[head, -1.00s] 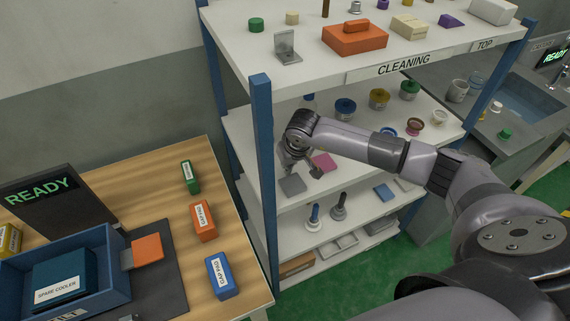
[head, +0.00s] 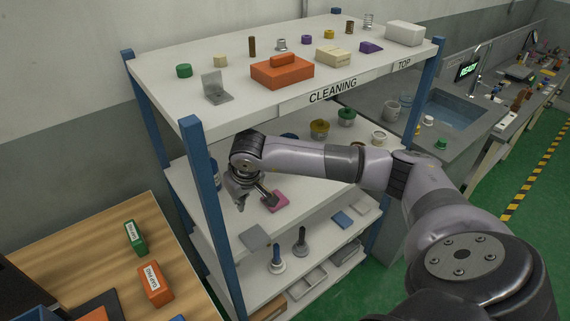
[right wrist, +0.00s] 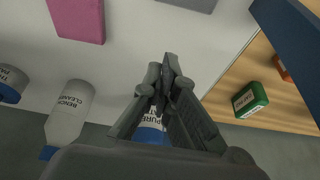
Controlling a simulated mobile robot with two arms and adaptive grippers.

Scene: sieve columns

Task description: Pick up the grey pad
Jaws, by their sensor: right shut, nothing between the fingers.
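The grey pad (head: 255,237) lies flat near the front left edge of the middle shelf in the head view. In the right wrist view a grey slab (right wrist: 190,3), likely this pad, is cut off by the top edge. My right gripper (head: 256,202) is above that shelf, behind the grey pad and apart from it, close to a pink pad (head: 277,202). In the right wrist view its fingertips (right wrist: 164,70) are together with nothing between them. My left gripper is not in view.
A blue shelf post (head: 209,210) stands left of the pad. The top shelf (head: 235,115) overhangs the gripper. Bottles, including a bench cleaner bottle (right wrist: 68,115), stand near the gripper in the wrist view. A wooden table (head: 85,245) with coloured boxes is at left.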

